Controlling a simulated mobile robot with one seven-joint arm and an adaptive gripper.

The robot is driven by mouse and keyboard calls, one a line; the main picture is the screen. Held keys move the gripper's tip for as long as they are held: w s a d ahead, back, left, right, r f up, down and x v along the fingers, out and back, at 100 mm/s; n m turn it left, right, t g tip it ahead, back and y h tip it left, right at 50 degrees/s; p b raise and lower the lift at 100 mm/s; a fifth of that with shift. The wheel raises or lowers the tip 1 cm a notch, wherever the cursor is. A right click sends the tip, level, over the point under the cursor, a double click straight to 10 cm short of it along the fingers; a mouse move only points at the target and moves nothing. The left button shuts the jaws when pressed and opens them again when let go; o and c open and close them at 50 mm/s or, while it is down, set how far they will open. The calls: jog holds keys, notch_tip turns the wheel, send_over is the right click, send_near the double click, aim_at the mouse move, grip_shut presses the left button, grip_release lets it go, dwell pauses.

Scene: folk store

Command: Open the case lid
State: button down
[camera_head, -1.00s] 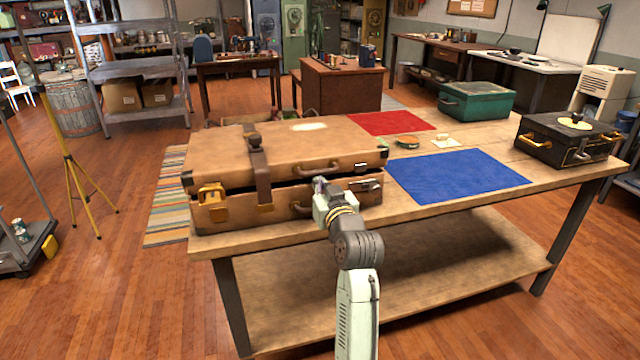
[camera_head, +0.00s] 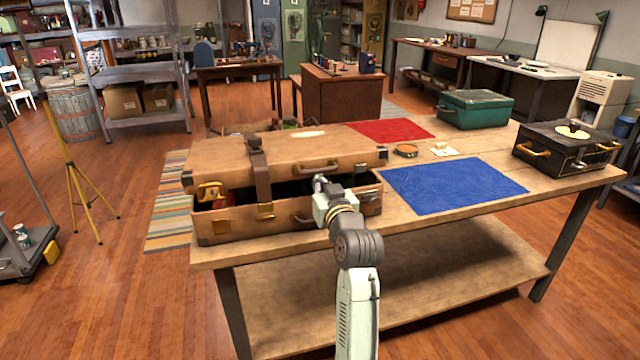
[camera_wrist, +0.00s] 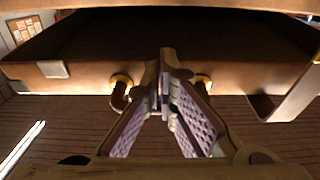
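The case (camera_head: 265,222) is a large brown suitcase on the wooden table, with brass fittings and a leather strap. Its lid (camera_head: 225,158) is partly raised, leaving a dark gap along the front above the base. My gripper (camera_head: 320,183) is at the front of the case, right of its middle, at the height of the gap. In the wrist view, my gripper's fingers (camera_wrist: 165,85) come together at the tips, with nothing visible between them. Whether the tips touch the lid is unclear.
A yellow tripod (camera_head: 75,185) stands on the floor to the left.

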aim_at(319, 163)
jog(key=shift+r+p, duration=0.4)
jog(key=shift+r, duration=0.6)
jog(key=shift+w+a+r+p, duration=0.1)
jog(key=shift+w+r+p, duration=0.05)
jog(key=shift+r+p, duration=0.4)
jog(key=shift+w+r+p, duration=0.15)
jog(key=shift+r+p, duration=0.25)
jog(key=shift+r, duration=0.35)
jog(key=shift+w+a+r, duration=0.1)
jog(key=shift+w+r, duration=0.1)
jog(key=shift+r, duration=0.4)
jog(key=shift+w+r, duration=0.15)
jog(key=shift+r, duration=0.45)
jog(key=shift+w+a+r, duration=0.1)
jog(key=shift+w+r, duration=0.1)
jog(key=shift+r, duration=0.45)
jog(key=shift+w+a+r, duration=0.1)
jog(key=shift+w+r, duration=0.1)
jog(key=shift+r, duration=0.4)
